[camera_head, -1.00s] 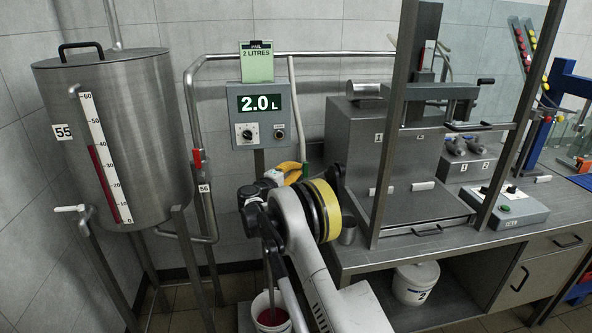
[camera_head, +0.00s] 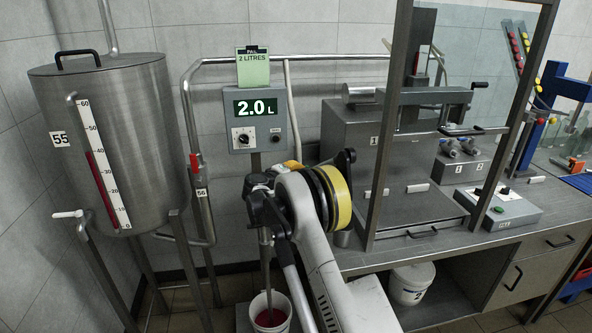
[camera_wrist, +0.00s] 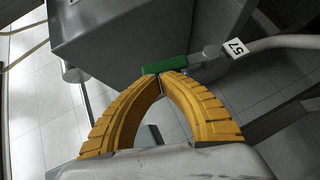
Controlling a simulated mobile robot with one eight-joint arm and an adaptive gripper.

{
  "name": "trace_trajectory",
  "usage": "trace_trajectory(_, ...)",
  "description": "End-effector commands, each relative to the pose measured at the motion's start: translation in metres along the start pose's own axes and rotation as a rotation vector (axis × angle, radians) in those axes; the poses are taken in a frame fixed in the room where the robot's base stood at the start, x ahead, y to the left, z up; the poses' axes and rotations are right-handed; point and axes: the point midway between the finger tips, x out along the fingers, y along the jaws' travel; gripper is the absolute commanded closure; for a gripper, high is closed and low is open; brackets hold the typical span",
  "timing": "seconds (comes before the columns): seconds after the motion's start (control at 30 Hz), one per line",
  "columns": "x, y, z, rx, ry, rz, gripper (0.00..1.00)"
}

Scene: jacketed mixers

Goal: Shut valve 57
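In the wrist view, a green handle (camera_wrist: 166,68) lies beside a pipe fitting with the white "57" label (camera_wrist: 236,49). My gripper's two yellow fingers (camera_wrist: 159,77) arch forward and their tips meet, with nothing seen between them. The tips are at the near edge of the green handle; I cannot tell whether they touch it. In the head view, only a bit of yellow finger of my gripper (camera_head: 292,164) shows behind my arm, below the display box. Valve 57 is hidden there.
The display box (camera_head: 256,119) reads 2.0 L. A bucket (camera_head: 270,316) with red liquid stands below it. Tank 55 (camera_head: 160,120) and a red-handled valve (camera_head: 195,163) near label 56 are left. The bench (camera_head: 395,262) is right. A grey box (camera_wrist: 120,30) is close to my gripper.

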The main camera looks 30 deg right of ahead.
Motion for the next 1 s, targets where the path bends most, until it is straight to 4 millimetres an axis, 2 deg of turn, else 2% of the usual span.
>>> trace_trajectory(0.1,0.006,0.008,0.007,0.07,-0.003,-0.069,1.0)
trace_trajectory(0.47,0.027,0.012,0.027,0.314,-0.003,-0.312,1.0)
trace_trajectory(1.0,0.057,-0.002,0.057,0.673,-0.003,-0.668,1.0)
